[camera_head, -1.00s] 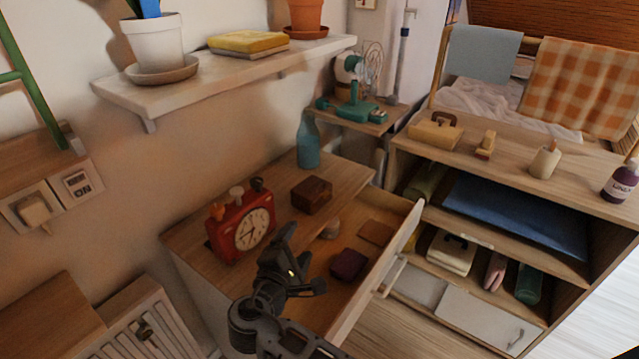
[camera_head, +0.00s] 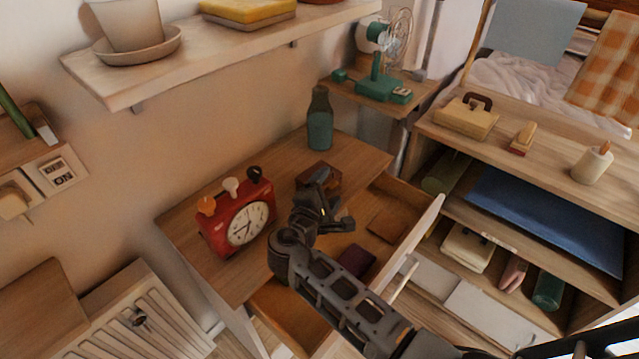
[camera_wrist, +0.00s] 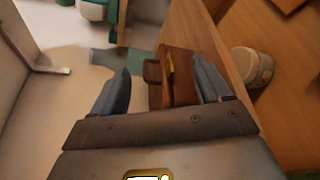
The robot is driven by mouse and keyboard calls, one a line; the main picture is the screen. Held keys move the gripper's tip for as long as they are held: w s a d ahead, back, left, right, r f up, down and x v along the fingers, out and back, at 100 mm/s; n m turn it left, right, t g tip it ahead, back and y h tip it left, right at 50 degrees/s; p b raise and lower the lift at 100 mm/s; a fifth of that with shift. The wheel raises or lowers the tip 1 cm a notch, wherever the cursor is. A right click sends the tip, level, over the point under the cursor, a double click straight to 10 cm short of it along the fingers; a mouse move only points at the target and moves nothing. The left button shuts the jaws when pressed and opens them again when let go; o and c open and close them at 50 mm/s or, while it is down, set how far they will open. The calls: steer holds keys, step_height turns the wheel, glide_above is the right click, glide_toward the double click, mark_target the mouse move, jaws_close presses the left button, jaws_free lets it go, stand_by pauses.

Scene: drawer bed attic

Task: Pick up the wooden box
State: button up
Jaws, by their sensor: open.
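The wooden box (camera_head: 316,167) is small and dark brown. It sits on the top of the wooden dresser, behind the red clock, partly hidden by my gripper (camera_head: 334,205) in the head view. In the wrist view the wooden box (camera_wrist: 180,70) shows a yellowish clasp and lies ahead, between my two blue-grey fingers (camera_wrist: 162,92). The fingers are open with nothing held. Whether either finger touches the box cannot be told.
The red clock (camera_head: 237,217) stands left of my arm, and a teal bottle (camera_head: 320,122) stands behind the box. The open drawer (camera_head: 425,225) sticks out to the right, holding a dark red item (camera_head: 357,260). A wall shelf (camera_head: 220,50) hangs above.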

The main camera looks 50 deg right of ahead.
steer(key=shift+x, duration=1.25)
steer(key=shift+c, duration=0.3)
steer(key=shift+f, duration=0.1)
jaws_close()
steer(key=shift+s+a, duration=0.1)
